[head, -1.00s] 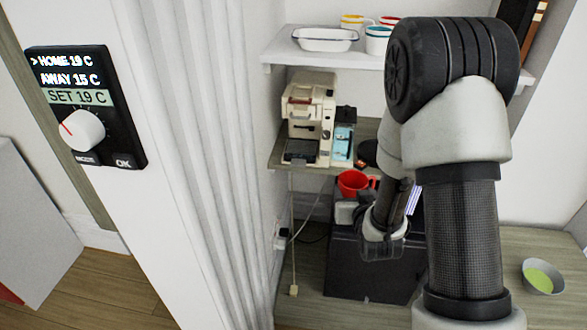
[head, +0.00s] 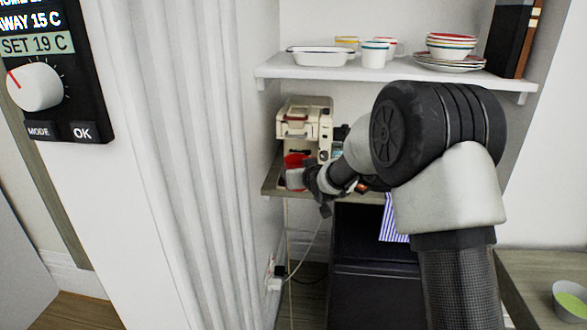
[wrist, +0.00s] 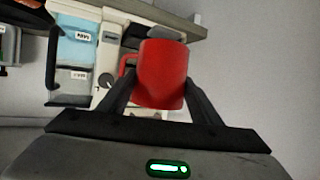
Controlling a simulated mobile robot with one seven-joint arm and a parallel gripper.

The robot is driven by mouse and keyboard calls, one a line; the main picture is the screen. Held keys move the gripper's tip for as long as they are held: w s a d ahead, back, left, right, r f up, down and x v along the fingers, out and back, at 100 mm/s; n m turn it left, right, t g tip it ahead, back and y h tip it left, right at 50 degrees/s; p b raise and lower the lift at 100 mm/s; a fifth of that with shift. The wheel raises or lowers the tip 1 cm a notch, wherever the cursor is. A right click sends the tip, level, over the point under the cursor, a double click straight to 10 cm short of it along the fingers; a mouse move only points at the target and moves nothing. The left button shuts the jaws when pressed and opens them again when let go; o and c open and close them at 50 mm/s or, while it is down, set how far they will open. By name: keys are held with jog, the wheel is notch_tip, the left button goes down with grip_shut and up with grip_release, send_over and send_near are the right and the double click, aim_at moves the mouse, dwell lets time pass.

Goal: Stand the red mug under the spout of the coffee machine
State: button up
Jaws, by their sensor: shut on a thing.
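The cream coffee machine (head: 304,118) stands on the middle shelf of the alcove, and part of its front also shows in the wrist view (wrist: 101,68). My gripper (wrist: 160,88) is shut on the red mug (wrist: 160,68), with one finger on each side of it. The mug's handle points left in the wrist view. In the head view the mug (head: 296,160) is at the lower front of the machine, below its upper body. I cannot tell whether it touches the tray. The spout is not clearly visible.
The upper shelf (head: 390,75) holds a white dish (head: 320,56), cups and stacked bowls and plates. A striped cloth (head: 394,222) hangs below the shelf. A bowl (head: 570,302) stands on the counter at right.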

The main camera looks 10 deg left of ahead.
aim_at(295, 161)
jog(key=w, duration=0.1)
jog(key=w+a, duration=0.1)
jog(key=w, duration=0.2)
jog(key=shift+a, duration=0.25)
jog(key=w, duration=0.1)
jog(key=w+a, duration=0.1)
jog(key=shift+w, duration=0.35)
jog(key=shift+s+f+b, duration=0.15)
jog(key=shift+f+b, duration=0.15)
jog(key=shift+f, duration=0.35)
jog(key=shift+f+b, duration=0.45)
jog(key=shift+f, duration=0.15)
jog(key=o, duration=1.4)
jog(key=shift+d, duration=0.1)
